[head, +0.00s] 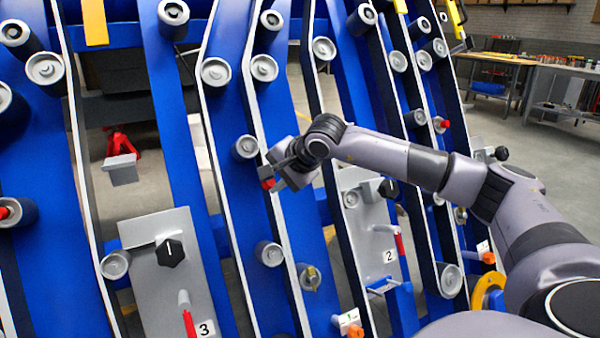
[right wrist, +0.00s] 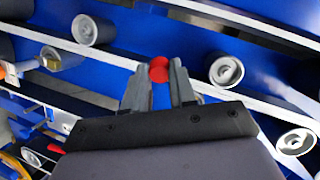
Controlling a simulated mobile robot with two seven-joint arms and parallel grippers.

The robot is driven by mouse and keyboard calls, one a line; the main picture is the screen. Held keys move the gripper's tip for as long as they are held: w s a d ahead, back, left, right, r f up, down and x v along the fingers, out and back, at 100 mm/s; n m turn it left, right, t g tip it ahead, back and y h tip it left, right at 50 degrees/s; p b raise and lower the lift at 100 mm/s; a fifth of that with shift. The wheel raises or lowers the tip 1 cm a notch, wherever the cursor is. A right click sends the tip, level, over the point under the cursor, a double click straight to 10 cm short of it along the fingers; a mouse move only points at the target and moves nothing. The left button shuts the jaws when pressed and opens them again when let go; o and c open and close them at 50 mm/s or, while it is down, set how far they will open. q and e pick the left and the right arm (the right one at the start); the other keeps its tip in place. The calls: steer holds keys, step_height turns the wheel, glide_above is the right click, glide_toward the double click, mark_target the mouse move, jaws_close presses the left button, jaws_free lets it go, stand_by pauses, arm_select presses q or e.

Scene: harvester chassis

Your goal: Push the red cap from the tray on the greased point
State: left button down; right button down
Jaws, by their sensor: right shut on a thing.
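My right gripper (head: 268,177) is shut on a small red cap (head: 267,184), in front of a blue chassis beam in the middle of the head view. In the right wrist view the red cap (right wrist: 159,70) sits between the two fingertips of the right gripper (right wrist: 159,80). A brass-coloured fitting (head: 311,278) stands below the gripper; it also shows in the right wrist view (right wrist: 50,57). I cannot tell which point is greased. A small blue tray (head: 383,287) is fixed below the plate marked 2. My left gripper is not in view.
Grey rollers (head: 246,147) stick out along the blue beams (head: 180,130) around the gripper. Other red caps show at the left edge (head: 5,212) and at right (head: 445,123). Plates marked 3 (head: 150,290) and 2 (head: 375,235) carry red-handled tools. Workbenches (head: 490,57) stand behind.

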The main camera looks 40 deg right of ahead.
steer(key=d+r+m+t+h+b, duration=0.2)
steer(key=d+r+m+h+b, duration=0.1)
steer(key=d, duration=0.4)
step_height(320, 180, up, 2)
steer(key=shift+d+r+m+h+b, duration=0.1)
steer(key=shift+d+m+h+b, duration=0.3)
steer(key=shift+b, duration=0.4)
steer(key=shift+a, duration=0.1)
steer(key=x, duration=0.5)
steer(key=shift+p, duration=0.3)
steer(key=shift+w, duration=0.15)
